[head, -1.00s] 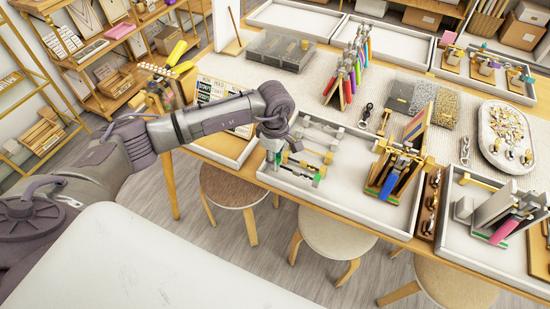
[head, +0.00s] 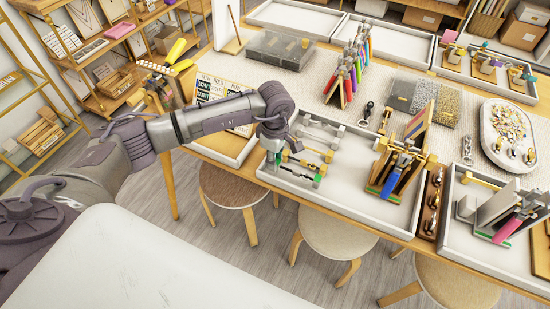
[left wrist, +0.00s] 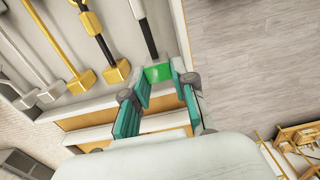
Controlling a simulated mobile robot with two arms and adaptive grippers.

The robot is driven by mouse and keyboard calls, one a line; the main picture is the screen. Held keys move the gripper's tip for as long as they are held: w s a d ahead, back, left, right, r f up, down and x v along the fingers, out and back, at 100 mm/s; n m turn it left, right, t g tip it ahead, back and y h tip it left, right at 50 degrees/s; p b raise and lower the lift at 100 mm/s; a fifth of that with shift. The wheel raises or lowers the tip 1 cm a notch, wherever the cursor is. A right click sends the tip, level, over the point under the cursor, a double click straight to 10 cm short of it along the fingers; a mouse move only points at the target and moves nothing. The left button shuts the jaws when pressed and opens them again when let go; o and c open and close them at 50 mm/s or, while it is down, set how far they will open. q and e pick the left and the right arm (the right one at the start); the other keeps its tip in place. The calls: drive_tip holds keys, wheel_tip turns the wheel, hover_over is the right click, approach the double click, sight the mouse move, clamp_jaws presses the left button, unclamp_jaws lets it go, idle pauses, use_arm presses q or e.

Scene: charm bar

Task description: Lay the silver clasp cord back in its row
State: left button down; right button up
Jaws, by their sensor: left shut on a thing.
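The silver clasp cord (left wrist: 143,28) is a thin dark strip with pale silver parts. In the left wrist view it runs up from a green end block (left wrist: 158,73) by the fingertips of my left gripper (left wrist: 161,88). My left gripper is shut on the cord's near end, though the fingers partly hide the grip. In the head view my left gripper (head: 276,155) is at the left end of the white tray (head: 345,207), and the dark cord shows low beside the front row. Gold-ended and silver-ended rows (left wrist: 58,48) lie alongside. My right gripper is not in view.
A wooden stand with a blue piece (head: 391,185) stands in the tray's right part. The tray's middle is clear. Stools (head: 335,232) stand below the table edge.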

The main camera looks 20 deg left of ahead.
use_arm(q)
drive_tip(key=shift+f+b, duration=0.2)
drive_tip(key=shift+b, duration=0.2)
idle(0.6)
drive_tip(key=shift+f+b, duration=0.75)
drive_tip(key=shift+b, duration=0.55)
idle(1.6)
drive_tip(key=c, duration=0.9)
unclamp_jaws()
drive_tip(key=shift+w, duration=0.1)
drive_tip(key=shift+o, duration=0.2)
drive_tip(key=shift+r, duration=0.1)
drive_tip(key=shift+r+p, duration=1.45)
drive_tip(key=shift+r, duration=1.45)
